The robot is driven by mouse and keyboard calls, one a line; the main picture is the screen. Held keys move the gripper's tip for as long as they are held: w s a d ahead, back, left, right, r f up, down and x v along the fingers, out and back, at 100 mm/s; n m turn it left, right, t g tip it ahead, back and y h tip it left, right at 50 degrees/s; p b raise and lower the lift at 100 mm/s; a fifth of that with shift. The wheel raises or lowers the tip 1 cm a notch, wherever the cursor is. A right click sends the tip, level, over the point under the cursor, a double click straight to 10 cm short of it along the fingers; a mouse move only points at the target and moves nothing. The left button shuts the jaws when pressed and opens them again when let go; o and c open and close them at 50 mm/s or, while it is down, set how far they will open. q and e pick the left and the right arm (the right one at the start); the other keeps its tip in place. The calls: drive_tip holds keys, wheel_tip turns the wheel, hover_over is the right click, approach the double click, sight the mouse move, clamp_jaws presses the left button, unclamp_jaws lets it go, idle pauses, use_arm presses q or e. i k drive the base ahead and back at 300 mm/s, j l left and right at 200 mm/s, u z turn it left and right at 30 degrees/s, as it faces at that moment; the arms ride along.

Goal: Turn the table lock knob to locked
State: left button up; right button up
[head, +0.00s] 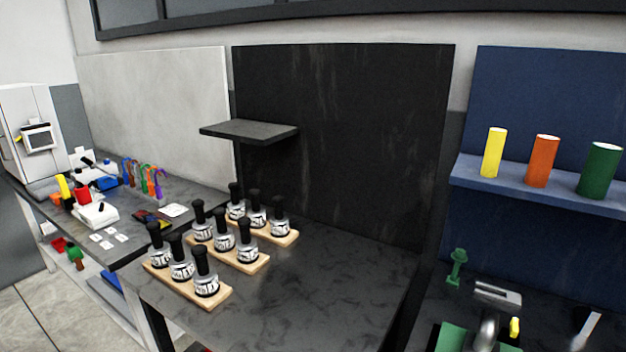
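No knob that I can clearly tell as the table lock knob shows in the head view. At the bottom right, a partly cut-off device shows a green block (452,338), a grey curved metal part (487,333) and a small yellow piece (514,327). I cannot tell whether the yellow piece is the lock knob, or its setting. A flat grey metal piece (497,293) lies just behind them. Neither of my grippers is in view.
Wooden racks (215,296) of black-capped bottles stand on the dark middle table (330,290). A dark shelf (250,131) juts out above. Yellow, orange and green cylinders stand on a blue shelf (570,197) at right. A green stand (457,266) is below it. A cluttered bench is at left.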

sight(514, 331)
drive_tip(key=k+l+z, duration=0.1)
drive_tip(key=z, duration=0.25)
drive_tip(key=k+l+z, duration=0.1)
drive_tip(key=z, duration=0.25)
drive_tip(key=l+z, duration=0.1)
drive_tip(key=z, duration=0.25)
drive_tip(key=k+l, duration=0.05)
